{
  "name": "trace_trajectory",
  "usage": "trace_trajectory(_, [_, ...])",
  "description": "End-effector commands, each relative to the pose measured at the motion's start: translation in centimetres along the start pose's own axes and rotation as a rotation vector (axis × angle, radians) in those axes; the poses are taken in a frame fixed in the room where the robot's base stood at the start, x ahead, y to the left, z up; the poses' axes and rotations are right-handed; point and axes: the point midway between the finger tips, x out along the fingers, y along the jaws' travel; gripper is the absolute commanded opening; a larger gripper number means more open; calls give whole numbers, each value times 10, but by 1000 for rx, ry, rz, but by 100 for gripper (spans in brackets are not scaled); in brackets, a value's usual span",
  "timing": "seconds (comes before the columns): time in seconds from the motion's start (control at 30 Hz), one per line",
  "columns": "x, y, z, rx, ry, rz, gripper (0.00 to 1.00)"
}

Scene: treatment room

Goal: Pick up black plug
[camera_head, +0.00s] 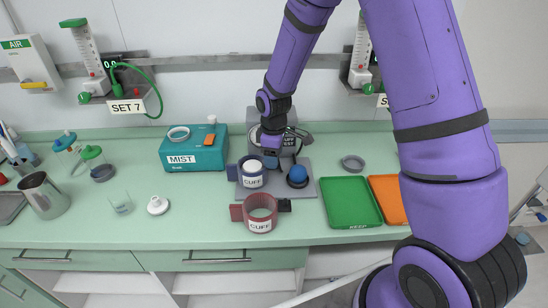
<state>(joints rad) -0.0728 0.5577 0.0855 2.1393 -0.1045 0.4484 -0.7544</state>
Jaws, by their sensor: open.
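I cannot pick out a black plug with certainty. A small dark piece (284,205) lies at the right side of the red cuff (261,222) on the counter, but whether it is a plug is unclear. My gripper (271,158) is open and points down over the grey board (304,187), in front of the cuff test unit (265,117). Something small and dark blue shows just under the fingers. What lies between or behind them is hidden.
A blue-labelled cuff (251,180) and a blue bulb (297,174) are close to my gripper on the board. A teal MIST box (185,158) is to the left. A green tray (351,212) and an orange tray (386,190) are to the right.

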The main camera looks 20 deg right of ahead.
Motion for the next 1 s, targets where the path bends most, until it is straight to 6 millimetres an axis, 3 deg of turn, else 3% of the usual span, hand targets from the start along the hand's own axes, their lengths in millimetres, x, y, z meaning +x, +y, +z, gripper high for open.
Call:
trace_trajectory(0.07, [0,0,0,0,0,0,58])
trace_trajectory(0.3, [0,0,0,0,0,0,6])
trace_trajectory(0.37, [0,0,0,0,0,0,2])
trace_trajectory(0.67, [-3,0,0,1,1,1,2])
trace_trajectory(1.0, [-38,1,0,1,2,3,2])
